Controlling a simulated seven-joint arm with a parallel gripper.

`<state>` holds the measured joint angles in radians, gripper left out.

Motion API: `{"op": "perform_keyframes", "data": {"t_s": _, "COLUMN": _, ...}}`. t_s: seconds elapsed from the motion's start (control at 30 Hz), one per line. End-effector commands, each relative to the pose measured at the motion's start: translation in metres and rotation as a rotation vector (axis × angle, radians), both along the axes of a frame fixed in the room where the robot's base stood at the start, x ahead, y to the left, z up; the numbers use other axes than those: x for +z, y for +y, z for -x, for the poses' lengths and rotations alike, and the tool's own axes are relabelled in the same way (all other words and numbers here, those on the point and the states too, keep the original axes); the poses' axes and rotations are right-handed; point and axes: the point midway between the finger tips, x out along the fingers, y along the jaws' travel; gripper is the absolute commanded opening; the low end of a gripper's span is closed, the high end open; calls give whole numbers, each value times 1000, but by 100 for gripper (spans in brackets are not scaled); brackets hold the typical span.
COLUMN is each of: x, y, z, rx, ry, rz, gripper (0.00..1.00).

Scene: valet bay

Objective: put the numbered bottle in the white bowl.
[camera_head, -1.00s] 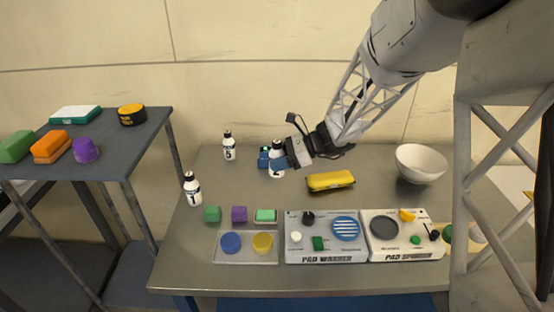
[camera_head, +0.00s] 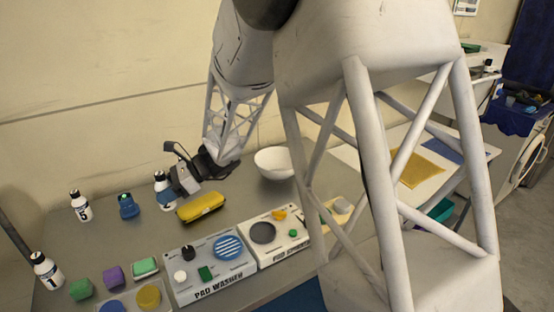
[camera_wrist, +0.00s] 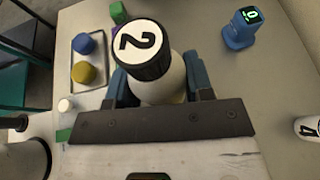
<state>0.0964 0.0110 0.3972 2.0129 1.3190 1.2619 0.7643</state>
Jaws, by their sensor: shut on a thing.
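My gripper (camera_head: 165,190) is shut on a white bottle (camera_head: 168,204) with a black cap. In the wrist view the cap top (camera_wrist: 142,48) shows a 2, with blue fingers on both sides of the bottle. I cannot tell whether its base touches the table. The white bowl (camera_head: 275,162) stands upright at the back of the table, to the right of my gripper. It looks empty, but its bottom is hidden. Other numbered bottles are bottle 5 (camera_head: 82,208) and bottle 1 (camera_head: 46,272), at left. A bottle (camera_wrist: 308,128) marked 4 shows at the wrist view's right edge.
A yellow sponge-like block (camera_head: 201,207) lies just in front of my gripper. A blue device (camera_head: 128,206) stands left of the held bottle. The pad washer (camera_head: 212,272), pad spinner (camera_head: 275,238) and coloured blocks line the front. Bare table lies between gripper and bowl.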

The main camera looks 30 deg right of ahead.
Motion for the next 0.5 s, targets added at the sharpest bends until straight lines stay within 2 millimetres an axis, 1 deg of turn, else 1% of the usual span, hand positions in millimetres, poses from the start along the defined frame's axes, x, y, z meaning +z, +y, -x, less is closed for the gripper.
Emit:
{"op": "perform_keyframes", "data": {"t_s": 0.03, "x": 2, "y": -13, "z": 0, "rx": -30, "ry": -2, "rz": 0, "gripper": 20}}
{"op": "perform_keyframes", "data": {"t_s": 0.1, "x": 4, "y": -28, "z": 1, "rx": -67, "ry": -2, "rz": 0, "gripper": 20}}
{"op": "perform_keyframes", "data": {"t_s": 0.5, "x": 14, "y": -111, "z": 13, "rx": -276, "ry": -3, "rz": 2, "gripper": 20}}
